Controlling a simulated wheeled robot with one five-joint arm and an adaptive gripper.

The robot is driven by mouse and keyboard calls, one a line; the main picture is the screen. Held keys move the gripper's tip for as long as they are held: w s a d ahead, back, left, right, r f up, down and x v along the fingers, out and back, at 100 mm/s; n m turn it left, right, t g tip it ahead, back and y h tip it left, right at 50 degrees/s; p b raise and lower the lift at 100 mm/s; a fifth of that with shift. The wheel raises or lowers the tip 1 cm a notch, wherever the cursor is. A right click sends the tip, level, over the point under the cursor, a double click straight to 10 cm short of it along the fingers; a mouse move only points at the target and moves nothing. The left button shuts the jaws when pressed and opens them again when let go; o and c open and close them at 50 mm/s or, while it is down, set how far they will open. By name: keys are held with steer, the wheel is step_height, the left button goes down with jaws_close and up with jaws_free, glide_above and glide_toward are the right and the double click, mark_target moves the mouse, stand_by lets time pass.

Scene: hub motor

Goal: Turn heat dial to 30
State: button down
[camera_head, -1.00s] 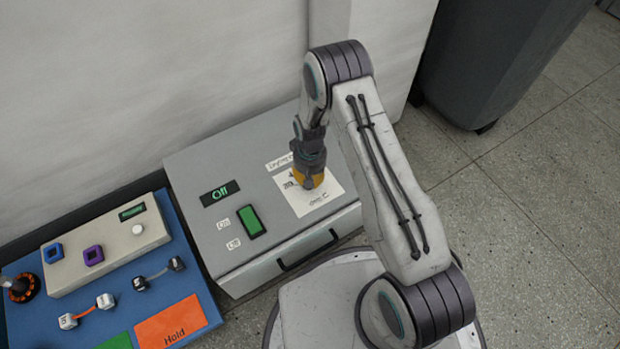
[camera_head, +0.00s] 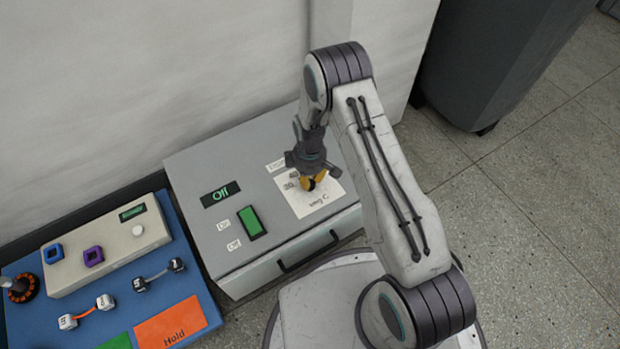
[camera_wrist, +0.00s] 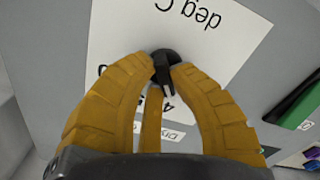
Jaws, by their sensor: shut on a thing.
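The heat dial is a small black knob (camera_wrist: 165,66) on a white label (camera_wrist: 118,38) marked "deg C", partly hidden by my fingers in the wrist view. My gripper (camera_wrist: 163,72) has its yellow fingers closed around the knob, one on each side. In the head view my gripper (camera_head: 311,182) points down at the white label (camera_head: 312,204) on top of the grey box (camera_head: 190,170). Part of a "4" shows beside the knob's pointer, but the exact setting cannot be read.
A green switch (camera_head: 251,222) sits left of the label, beside On and Off tags. A blue board (camera_head: 205,292) with a cream panel, small connectors and an orange "Hold" pad (camera_head: 171,322) lies at the left. A dark bin (camera_head: 490,60) stands at the back right.

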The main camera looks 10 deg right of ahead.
steer(key=shift+a+n, duration=0.1)
steer(key=shift+n, duration=2.2)
steer(key=c, duration=1.1)
jaws_free()
step_height(320, 180, up, 12)
steer(key=shift+f, duration=0.1)
